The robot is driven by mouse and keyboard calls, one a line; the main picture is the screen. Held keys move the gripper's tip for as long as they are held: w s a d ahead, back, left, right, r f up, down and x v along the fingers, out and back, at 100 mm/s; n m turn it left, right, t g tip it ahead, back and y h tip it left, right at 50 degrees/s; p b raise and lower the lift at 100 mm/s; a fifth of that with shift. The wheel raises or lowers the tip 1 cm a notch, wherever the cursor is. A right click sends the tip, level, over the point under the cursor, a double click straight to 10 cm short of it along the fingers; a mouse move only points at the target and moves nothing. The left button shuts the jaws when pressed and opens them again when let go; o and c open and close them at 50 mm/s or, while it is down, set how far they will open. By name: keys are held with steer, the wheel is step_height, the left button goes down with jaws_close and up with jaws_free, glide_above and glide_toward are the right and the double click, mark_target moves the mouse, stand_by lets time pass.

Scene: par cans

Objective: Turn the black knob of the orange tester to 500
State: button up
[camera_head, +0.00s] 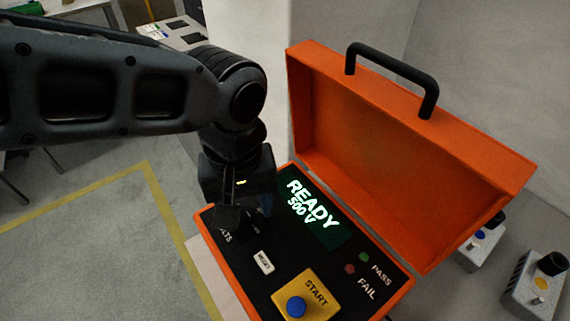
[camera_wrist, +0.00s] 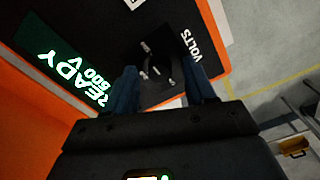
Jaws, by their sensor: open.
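The orange tester (camera_head: 400,150) stands open in the head view, with its lid raised behind a black panel. Its green screen (camera_head: 335,236) reads "READY 500 V"; the same screen shows in the wrist view (camera_wrist: 38,42). My gripper (camera_head: 250,208) is over the left part of the panel and hides the knob in the head view. In the wrist view, the black knob (camera_wrist: 153,55) lies beyond and between the two blue fingertips, beside the word "VOLTS". The jaws (camera_wrist: 160,70) are open. I cannot tell whether either finger touches the knob, and its pointer is unclear.
A yellow START block (camera_head: 318,292) with a blue button (camera_head: 296,307) and a small white label (camera_head: 264,262) are near the knob area. A green PASS lamp and a red FAIL lamp (camera_head: 350,268) sit to the right. Grey boxes (camera_head: 535,285) stand at far right.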

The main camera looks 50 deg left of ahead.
mark_target(247, 210)
steer(key=shift+r, duration=3.9)
steer(key=shift+w, duration=0.1)
